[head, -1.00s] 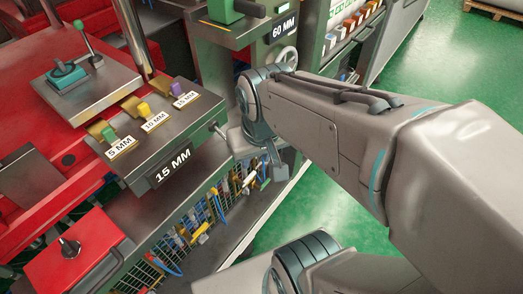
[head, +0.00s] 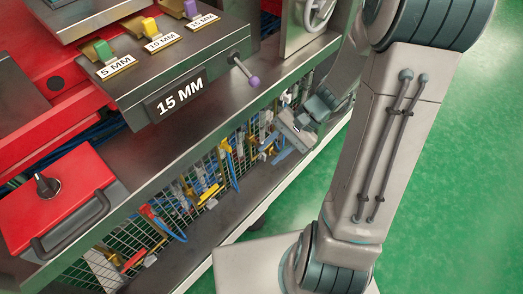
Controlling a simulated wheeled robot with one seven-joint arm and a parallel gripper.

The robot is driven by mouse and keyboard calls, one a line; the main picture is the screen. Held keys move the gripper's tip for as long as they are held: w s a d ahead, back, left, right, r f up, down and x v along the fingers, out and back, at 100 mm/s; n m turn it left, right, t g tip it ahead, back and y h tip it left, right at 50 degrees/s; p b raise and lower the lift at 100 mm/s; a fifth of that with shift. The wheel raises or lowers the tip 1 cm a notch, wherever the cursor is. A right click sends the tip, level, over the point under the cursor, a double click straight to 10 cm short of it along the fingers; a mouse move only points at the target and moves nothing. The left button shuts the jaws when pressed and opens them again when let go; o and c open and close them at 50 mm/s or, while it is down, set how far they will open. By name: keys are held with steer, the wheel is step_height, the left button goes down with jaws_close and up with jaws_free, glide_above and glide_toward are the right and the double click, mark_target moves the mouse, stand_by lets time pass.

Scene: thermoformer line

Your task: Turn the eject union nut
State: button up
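My gripper (head: 274,150) is at the centre right of the head view, low in front of the mesh-backed bay under the machine's ledge. Its two fingers look spread apart, with nothing seen between them. Behind and beside it are several small fittings with blue, yellow and red parts and hoses (head: 208,192). I cannot tell which of them is the eject union nut; it is too small or hidden. I cannot tell whether my gripper touches any fitting.
A steel ledge (head: 190,148) runs above the bay. A lever with a purple knob (head: 253,81) sticks out beside the 15 MM block (head: 178,98). A handwheel (head: 318,12) is above right. A red box with a black handle (head: 62,200) is at left. Green floor (head: 455,170) is open at right.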

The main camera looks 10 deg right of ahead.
steer(key=w+d+f+m+t+y+b, duration=0.1)
steer(key=w+f+m+t+y+b, duration=0.25)
steer(key=f, duration=0.55)
steer(key=w+d+f+m+t+y+b, duration=0.25)
steer(key=f+m+b, duration=0.2)
steer(key=f, duration=0.35)
steer(key=m+t+h+b, duration=0.4)
steer(key=m+t+b, duration=0.3)
steer(key=m+t, duration=0.4)
glide_toward(265, 157)
steer(key=shift+m+g, duration=0.3)
steer(key=shift+m, duration=0.3)
steer(key=b+x, duration=0.3)
steer(key=x, duration=0.8)
steer(key=shift+w+d+b, duration=0.1)
steer(key=shift+d+b, duration=0.15)
steer(key=shift+b, duration=0.15)
jaws_close()
